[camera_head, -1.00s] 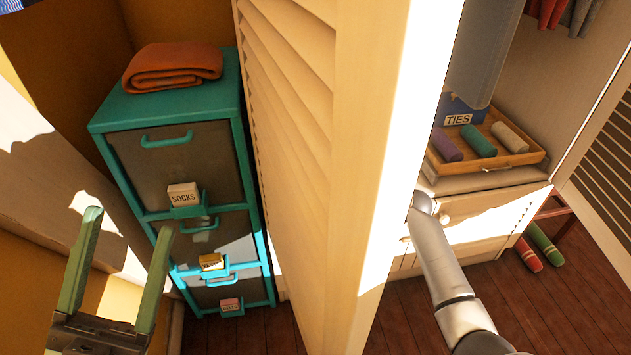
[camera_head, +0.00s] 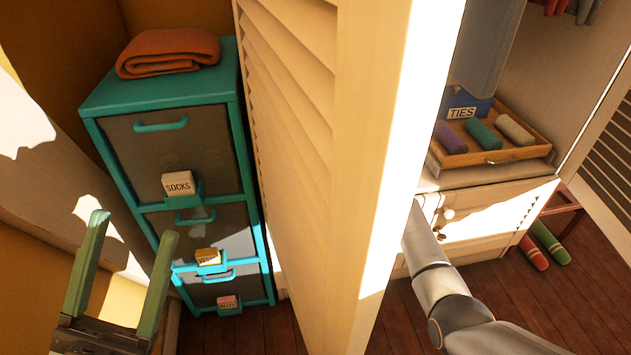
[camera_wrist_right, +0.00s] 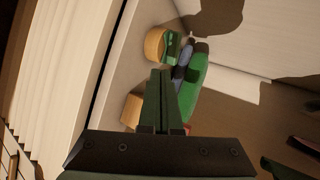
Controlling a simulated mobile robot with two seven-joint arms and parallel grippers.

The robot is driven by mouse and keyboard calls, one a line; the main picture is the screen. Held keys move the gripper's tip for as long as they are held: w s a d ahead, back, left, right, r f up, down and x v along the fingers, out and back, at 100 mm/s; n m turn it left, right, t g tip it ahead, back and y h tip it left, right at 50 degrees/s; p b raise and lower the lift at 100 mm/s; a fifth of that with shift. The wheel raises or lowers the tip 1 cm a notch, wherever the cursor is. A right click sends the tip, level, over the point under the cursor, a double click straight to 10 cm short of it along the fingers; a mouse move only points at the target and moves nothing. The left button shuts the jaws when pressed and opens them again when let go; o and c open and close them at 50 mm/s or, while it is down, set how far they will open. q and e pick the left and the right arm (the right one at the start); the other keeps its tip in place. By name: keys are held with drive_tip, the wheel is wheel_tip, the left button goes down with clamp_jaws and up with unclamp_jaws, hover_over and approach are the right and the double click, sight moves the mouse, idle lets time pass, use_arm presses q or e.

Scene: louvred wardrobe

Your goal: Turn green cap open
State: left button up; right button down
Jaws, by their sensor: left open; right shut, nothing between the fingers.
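In the right wrist view, a long green object (camera_wrist_right: 193,80) lies against the pale wardrobe interior, with a blue-grey piece (camera_wrist_right: 182,66) beside it. A tan round-ended thing (camera_wrist_right: 154,44) with dark green folds (camera_wrist_right: 172,46) is just left of it. I cannot tell which green part is the cap. My right gripper (camera_wrist_right: 160,74) is shut and empty, its fingertips in front of these things; whether they touch is unclear. In the head view it is hidden behind the louvred door. My left gripper (camera_head: 134,225) is open and empty, in front of the teal drawer cabinet (camera_head: 109,167).
The louvred door (camera_head: 355,150) stands between my arms. Right of it are a wooden tray (camera_head: 460,158) of rolled ties, a TIES box (camera_head: 475,104) and a white cupboard front (camera_head: 490,222). Red and green rolls (camera_head: 545,242) lie near the floor. An orange folded cloth (camera_head: 168,52) tops the cabinet.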

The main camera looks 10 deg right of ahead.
drive_tip(key=b+x, duration=0.1)
drive_tip(key=x, duration=0.1)
drive_tip(key=b+x, duration=0.2)
drive_tip(key=shift+w+a+r, duration=0.25)
drive_tip(key=shift+w+a, duration=0.05)
drive_tip(key=shift+w, duration=0.1)
drive_tip(key=shift+w+a+r+b, duration=0.1)
drive_tip(key=shift+w+a+b, duration=0.3)
drive_tip(key=shift+w+b, duration=0.4)
use_arm(q)
wheel_tip(320, 180, down, 6)
drive_tip(key=shift+w+d+m+g, duration=0.15)
drive_tip(key=shift+d+m+g, duration=0.25)
drive_tip(key=shift+d, duration=0.05)
use_arm(e)
drive_tip(key=shift+s, duration=0.1)
drive_tip(key=shift+r, duration=0.1)
use_arm(q)
drive_tip(key=shift+r, duration=0.1)
